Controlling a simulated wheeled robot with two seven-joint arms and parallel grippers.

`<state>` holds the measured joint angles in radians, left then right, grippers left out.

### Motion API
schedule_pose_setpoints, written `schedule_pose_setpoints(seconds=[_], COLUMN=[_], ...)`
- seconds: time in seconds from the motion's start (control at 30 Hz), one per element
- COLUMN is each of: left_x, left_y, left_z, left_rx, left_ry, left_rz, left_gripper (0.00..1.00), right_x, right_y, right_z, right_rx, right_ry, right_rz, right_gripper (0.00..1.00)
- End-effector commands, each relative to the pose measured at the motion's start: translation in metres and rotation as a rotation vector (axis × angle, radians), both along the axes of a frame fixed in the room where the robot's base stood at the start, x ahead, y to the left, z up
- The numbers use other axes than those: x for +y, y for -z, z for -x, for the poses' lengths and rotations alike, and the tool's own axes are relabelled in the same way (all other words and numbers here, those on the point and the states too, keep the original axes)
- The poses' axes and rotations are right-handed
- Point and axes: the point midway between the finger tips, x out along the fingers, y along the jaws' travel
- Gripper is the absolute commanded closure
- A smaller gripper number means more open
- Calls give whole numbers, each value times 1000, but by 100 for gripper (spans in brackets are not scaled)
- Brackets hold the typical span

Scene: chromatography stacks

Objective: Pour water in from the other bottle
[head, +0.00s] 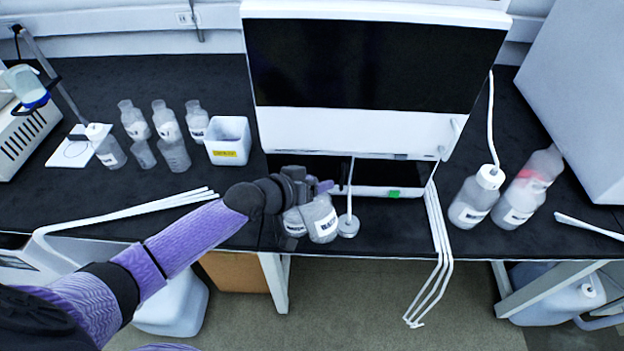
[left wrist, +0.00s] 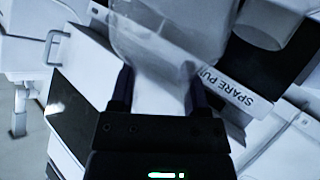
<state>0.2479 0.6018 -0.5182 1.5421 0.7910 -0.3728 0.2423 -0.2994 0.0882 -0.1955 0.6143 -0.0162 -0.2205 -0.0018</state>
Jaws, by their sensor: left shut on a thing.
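My left gripper (head: 308,188) is at the front edge of the bench, in front of the white instrument. It is shut on a clear bottle (head: 320,218) with a white label, which looks tilted. A second labelled bottle (head: 293,222) is close beside it, partly hidden by the gripper; whether the two touch I cannot tell. In the left wrist view, the clear bottle (left wrist: 160,75) is between the two fingers (left wrist: 160,92). The water level cannot be made out. A white cap with a tube (head: 348,226) is just right of the bottles. My right gripper is not in view.
The white instrument (head: 350,130) stands close behind the gripper. Several bottles (head: 168,122) and a white tub (head: 229,140) stand at the back left. White tubes (head: 436,235) hang over the front edge.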

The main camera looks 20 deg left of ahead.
Motion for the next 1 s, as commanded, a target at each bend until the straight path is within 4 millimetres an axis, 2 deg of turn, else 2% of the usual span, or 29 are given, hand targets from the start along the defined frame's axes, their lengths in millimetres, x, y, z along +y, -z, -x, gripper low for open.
schedule_pose_setpoints(seconds=[0.43, 0.73, 1.0], left_x=[5, 5, 8], left_y=[-11, -11, -7], left_z=[-3, -3, -4], left_rx=[39, 40, 64], left_ry=[-1, 0, -1], left_rz=[92, 93, 141], left_gripper=[100, 100, 100], right_x=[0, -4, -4], right_y=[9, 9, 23], right_z=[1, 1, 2], right_rx=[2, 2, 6], right_ry=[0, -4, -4], right_rz=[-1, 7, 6], right_gripper=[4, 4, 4])
